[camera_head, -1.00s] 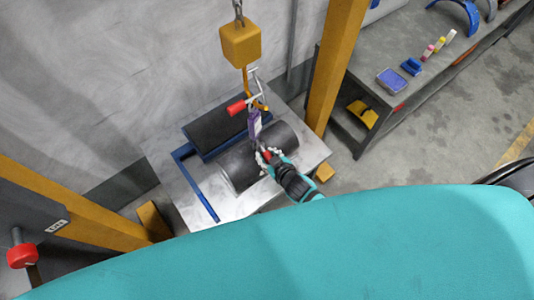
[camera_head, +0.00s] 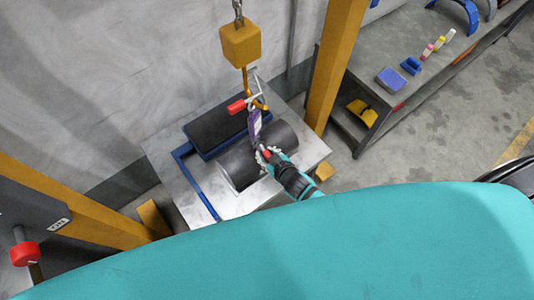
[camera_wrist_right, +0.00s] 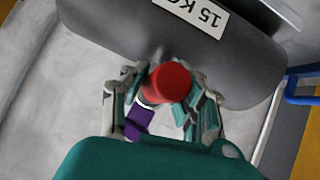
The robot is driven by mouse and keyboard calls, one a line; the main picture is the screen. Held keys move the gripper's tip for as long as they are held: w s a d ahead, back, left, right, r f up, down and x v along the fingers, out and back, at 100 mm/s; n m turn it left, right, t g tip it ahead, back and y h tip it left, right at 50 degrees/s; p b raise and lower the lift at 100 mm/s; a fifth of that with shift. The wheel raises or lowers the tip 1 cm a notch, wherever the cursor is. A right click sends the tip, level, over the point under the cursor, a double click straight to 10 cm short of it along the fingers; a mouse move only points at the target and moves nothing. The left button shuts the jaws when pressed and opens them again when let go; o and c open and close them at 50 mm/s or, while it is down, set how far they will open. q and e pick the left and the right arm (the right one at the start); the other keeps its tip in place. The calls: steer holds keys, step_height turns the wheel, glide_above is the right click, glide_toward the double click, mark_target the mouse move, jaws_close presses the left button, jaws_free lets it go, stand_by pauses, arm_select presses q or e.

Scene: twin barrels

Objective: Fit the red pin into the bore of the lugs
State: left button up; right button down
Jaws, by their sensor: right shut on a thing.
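The red pin shows its round red head in the right wrist view (camera_wrist_right: 170,82) and as a small red spot in the head view (camera_head: 266,154). My right gripper (camera_head: 263,155) is shut on it at the front dark barrel (camera_head: 238,166). In the wrist view the fingers of my right gripper (camera_wrist_right: 166,103) stand on both sides of the pin. A purple piece (camera_wrist_right: 138,122) shows beside the left finger; a purple strap (camera_head: 254,126) hangs above the barrel. The lugs and their bore cannot be made out behind the pin and fingers. My left gripper is not in view.
A yellow hook block (camera_head: 240,45) hangs on a chain above the barrels, with a red-handled metal part (camera_head: 236,107) below it. A yellow post (camera_head: 337,70) and a grey bench (camera_head: 405,45) stand right.

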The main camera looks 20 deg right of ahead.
steer(key=shift+a+f, duration=0.25)
steer(key=shift+f, duration=0.1)
steer(key=shift+w+a, duration=0.15)
steer(key=shift+w, duration=0.3)
steer(key=shift+w+a+r, duration=0.1)
steer(key=shift+w+r, duration=0.25)
steer(key=shift+w, duration=0.05)
steer(key=c, duration=1)
jaws_free()
steer(key=shift+w+r, duration=0.2)
steer(key=shift+w, duration=0.05)
steer(key=shift+s, duration=0.3)
steer(key=v, duration=1.1)
steer(key=shift+s+d, duration=0.35)
